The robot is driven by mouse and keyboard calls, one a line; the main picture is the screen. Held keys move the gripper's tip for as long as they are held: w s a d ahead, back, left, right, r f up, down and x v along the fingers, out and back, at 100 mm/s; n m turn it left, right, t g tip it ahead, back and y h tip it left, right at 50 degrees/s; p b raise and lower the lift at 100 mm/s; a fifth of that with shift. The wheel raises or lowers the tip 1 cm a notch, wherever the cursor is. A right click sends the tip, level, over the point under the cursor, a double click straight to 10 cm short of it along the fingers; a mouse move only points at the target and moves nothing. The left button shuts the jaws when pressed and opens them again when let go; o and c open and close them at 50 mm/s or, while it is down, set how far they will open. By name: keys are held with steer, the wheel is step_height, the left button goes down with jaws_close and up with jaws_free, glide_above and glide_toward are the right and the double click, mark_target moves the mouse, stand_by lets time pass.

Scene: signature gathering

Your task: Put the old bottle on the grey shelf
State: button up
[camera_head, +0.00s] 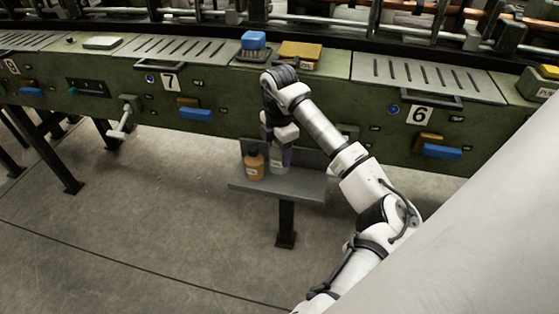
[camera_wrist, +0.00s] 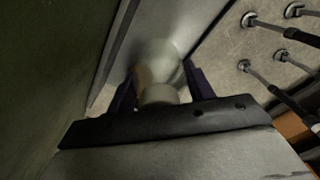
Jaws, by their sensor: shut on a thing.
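The grey shelf (camera_head: 306,186) juts out below the green machine front in the head view. My gripper (camera_head: 281,146) points down over it, shut on a pale, whitish bottle (camera_head: 281,161). In the wrist view the pale bottle (camera_wrist: 160,60) is upright between the two dark fingers of my gripper (camera_wrist: 160,88). Its base is at or just above the shelf top; I cannot tell if it touches. A brown bottle (camera_head: 254,167) with a light label stands on the shelf just left of it. No mark shows which bottle is the old one.
The green machine bed (camera_head: 350,130) runs behind the shelf, with number plates, blue blocks and a lever (camera_head: 124,120). A blue-topped brush (camera_head: 253,42) and a yellow box (camera_head: 300,54) lie on top. The shelf's right part is bare. The floor in front is clear.

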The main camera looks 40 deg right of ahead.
mark_target(280, 164)
step_height(280, 164, down, 4)
steer(key=shift+f, duration=0.2)
steer(key=shift+w+d+f+p, duration=0.1)
steer(key=shift+d+f+p, duration=0.05)
steer(key=shift+f+p, duration=0.15)
steer(key=shift+f, duration=0.2)
steer(key=o, duration=0.9)
steer(key=shift+o, duration=0.2)
step_height(280, 164, up, 12)
steer(key=shift+r+b, duration=0.2)
steer(key=shift+b, duration=0.2)
